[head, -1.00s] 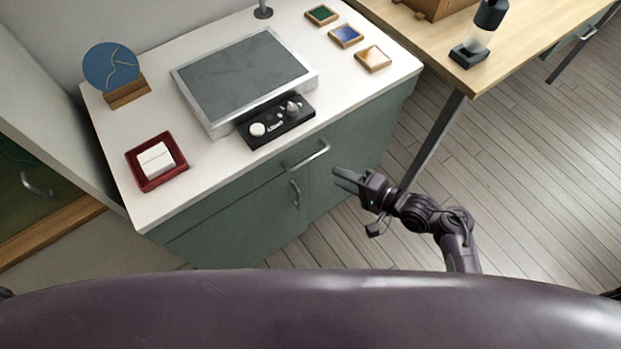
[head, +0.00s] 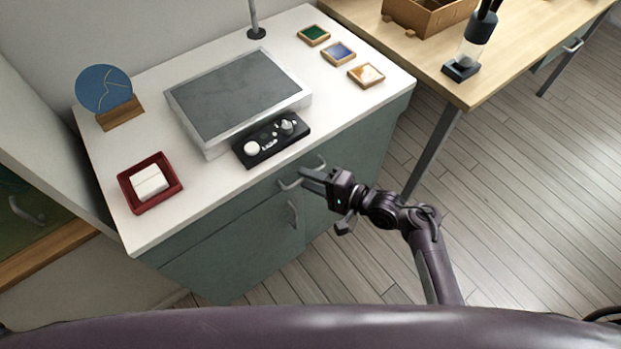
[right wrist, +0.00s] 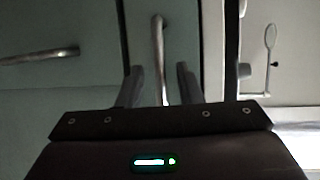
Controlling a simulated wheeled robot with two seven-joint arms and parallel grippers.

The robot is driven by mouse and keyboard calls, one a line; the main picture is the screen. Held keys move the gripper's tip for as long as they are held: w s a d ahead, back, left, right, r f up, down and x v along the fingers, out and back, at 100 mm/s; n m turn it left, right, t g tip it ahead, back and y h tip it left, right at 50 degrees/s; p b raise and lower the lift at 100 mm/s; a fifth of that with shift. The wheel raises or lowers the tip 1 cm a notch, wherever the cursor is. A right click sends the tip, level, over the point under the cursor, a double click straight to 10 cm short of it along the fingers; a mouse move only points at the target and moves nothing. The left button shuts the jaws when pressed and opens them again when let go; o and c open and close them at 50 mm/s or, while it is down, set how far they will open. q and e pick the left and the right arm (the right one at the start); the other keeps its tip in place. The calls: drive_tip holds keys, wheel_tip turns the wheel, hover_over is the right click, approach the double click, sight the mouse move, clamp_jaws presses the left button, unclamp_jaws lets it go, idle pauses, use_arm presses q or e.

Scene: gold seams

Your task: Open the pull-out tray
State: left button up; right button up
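In the right wrist view the handle (right wrist: 158,45) runs upright between the two fingers of my right gripper (right wrist: 160,80). The fingers are open, one on each side of the bar, with a gap on both sides. My left gripper is not in view.
A door handle (head: 293,214) sits below the drawer. On the worktop (head: 222,178) are a grey-topped slab (head: 235,92), a black knob panel (head: 270,139), a red tray (head: 131,200) and a blue disc (head: 103,90). A wooden table (head: 510,50) stands right. Floor (head: 520,200) there is clear.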

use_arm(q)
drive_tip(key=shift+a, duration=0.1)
use_arm(e)
clamp_jaws()
